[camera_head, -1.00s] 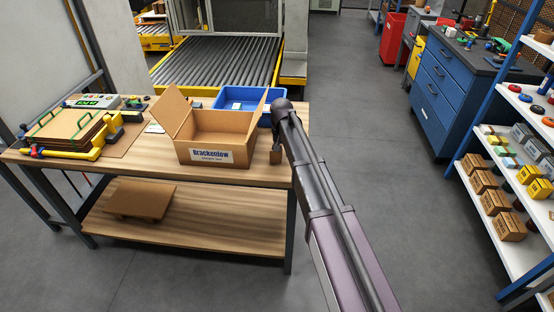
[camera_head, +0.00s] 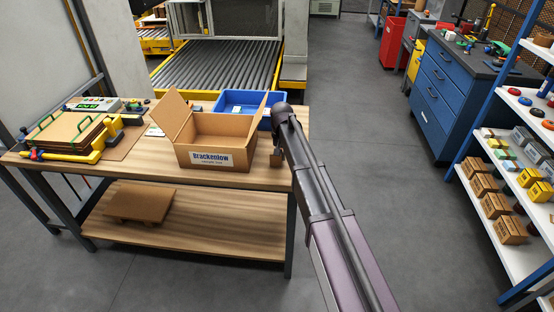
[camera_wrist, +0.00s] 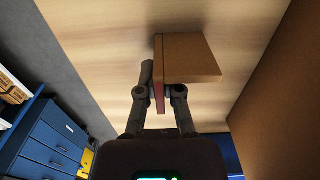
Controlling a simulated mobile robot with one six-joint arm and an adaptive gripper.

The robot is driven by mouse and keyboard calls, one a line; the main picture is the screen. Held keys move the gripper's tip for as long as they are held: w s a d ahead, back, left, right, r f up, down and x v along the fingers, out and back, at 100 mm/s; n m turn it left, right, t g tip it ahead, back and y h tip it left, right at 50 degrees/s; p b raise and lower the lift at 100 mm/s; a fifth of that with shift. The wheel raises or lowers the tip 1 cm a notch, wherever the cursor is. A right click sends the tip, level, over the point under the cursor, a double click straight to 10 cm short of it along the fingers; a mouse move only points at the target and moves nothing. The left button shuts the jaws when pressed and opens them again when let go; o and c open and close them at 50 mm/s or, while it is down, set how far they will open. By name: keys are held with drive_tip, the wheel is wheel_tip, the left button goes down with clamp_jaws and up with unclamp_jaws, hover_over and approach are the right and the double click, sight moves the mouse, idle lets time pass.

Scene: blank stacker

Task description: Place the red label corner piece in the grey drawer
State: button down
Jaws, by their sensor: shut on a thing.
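A brown corner piece (camera_wrist: 190,58) with a red face along its left edge (camera_wrist: 159,88) is between the two fingers of my gripper (camera_wrist: 160,92) in the wrist view. My gripper is shut on it, with pale wooden tabletop behind it. In the head view a small part of the brown piece (camera_head: 277,159) shows beside my arm, near the right end of the workbench. My gripper's fingers are hidden behind my arm there. I cannot make out a grey drawer in either view.
An open cardboard box (camera_head: 222,155) stands just left of the piece on the workbench (camera_head: 160,172). A blue tray (camera_head: 262,108) lies behind it. A blue drawer cabinet (camera_head: 438,92) and a stocked shelf rack (camera_head: 478,205) stand at right. Grey floor (camera_head: 360,110) between is clear.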

drive_tip(key=shift+r, duration=0.15)
wheel_tip(320, 180, up, 3)
drive_tip(key=p, duration=0.3)
drive_tip(key=shift+r+p, duration=0.15)
drive_tip(key=shift+p, duration=0.15)
drive_tip(key=s+d+r+p, duration=0.1)
drive_tip(key=s+d, duration=0.3)
drive_tip(key=s, duration=1.1)
drive_tip(key=shift+s+d+r, duration=0.2)
drive_tip(key=shift+s, duration=0.05)
idle(0.6)
